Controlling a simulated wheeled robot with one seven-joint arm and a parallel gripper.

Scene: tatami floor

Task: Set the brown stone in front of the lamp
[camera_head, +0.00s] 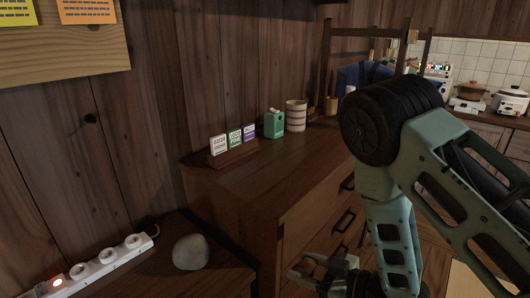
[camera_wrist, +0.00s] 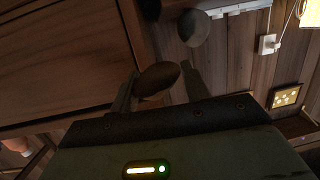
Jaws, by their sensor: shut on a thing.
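My gripper (camera_wrist: 159,68) is shut on the brown stone (camera_wrist: 158,80), a smooth dark oval between its two fingers in the wrist view. A bright pale-yellow shape at the upper right edge of the wrist view looks like part of the lamp (camera_wrist: 310,14). It is cut off by the frame, and no lamp shows in the head view.
A grey stone (camera_head: 190,252) lies on a low wooden surface (camera_head: 215,280) beside a white power strip (camera_head: 100,262). A wall socket (camera_wrist: 268,44) shows in the wrist view.

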